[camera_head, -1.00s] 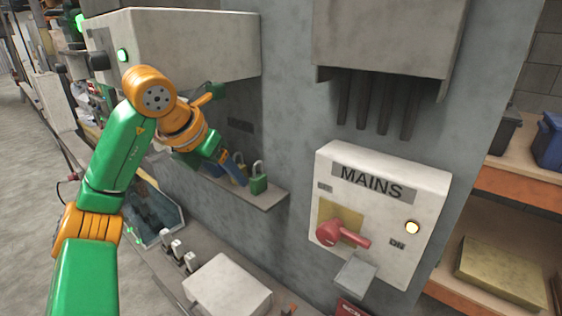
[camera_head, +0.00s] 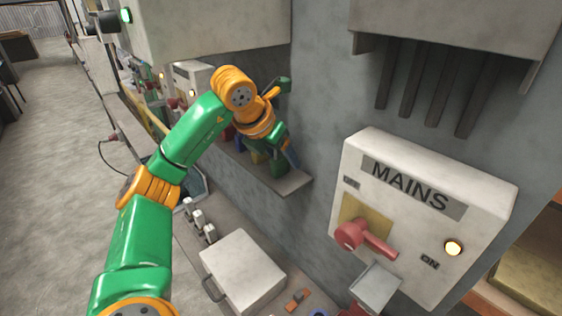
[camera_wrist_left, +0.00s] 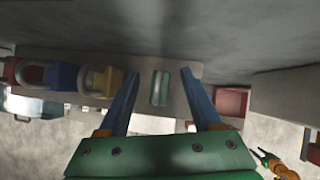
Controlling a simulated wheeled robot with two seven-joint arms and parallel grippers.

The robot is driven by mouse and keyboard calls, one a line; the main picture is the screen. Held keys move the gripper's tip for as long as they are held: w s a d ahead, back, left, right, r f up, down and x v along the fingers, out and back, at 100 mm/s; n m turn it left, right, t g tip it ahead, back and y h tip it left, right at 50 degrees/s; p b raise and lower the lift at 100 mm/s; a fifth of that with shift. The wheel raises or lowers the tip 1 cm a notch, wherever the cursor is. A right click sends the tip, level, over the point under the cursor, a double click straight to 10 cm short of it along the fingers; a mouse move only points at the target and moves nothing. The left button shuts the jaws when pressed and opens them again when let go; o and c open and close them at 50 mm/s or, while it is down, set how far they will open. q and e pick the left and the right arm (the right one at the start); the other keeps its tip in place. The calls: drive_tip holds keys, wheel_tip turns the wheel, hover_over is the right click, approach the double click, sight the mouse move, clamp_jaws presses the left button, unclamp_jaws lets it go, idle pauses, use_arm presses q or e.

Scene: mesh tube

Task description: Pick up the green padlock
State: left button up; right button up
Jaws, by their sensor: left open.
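The green padlock (camera_wrist_left: 159,88) shows in the left wrist view, between the two blue fingers of my left gripper (camera_wrist_left: 160,72). The fingers are spread apart, with a gap on each side of the padlock. In the head view my left gripper (camera_head: 287,157) is over the wall shelf (camera_head: 290,186) and hides most of the padlock there. A yellow padlock (camera_wrist_left: 103,82), a blue padlock (camera_wrist_left: 65,76) and a red padlock (camera_wrist_left: 12,70) are in a row to the left in the wrist view. A small green and orange arm end, seemingly my right gripper (camera_wrist_left: 263,156), shows at lower right; its fingers are unclear.
The wall rises right behind the shelf. A large grey box (camera_head: 205,35) overhangs above. The MAINS switch box (camera_head: 420,215) with a red handle (camera_head: 365,240) is to the right. A white box (camera_head: 243,272) stands below the shelf.

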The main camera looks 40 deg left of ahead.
use_arm(q)
drive_tip(key=shift+s+r, duration=0.15)
drive_tip(key=shift+s, duration=0.15)
drive_tip(key=c, duration=1)
drive_tip(key=shift+w, duration=0.1)
clamp_jaws()
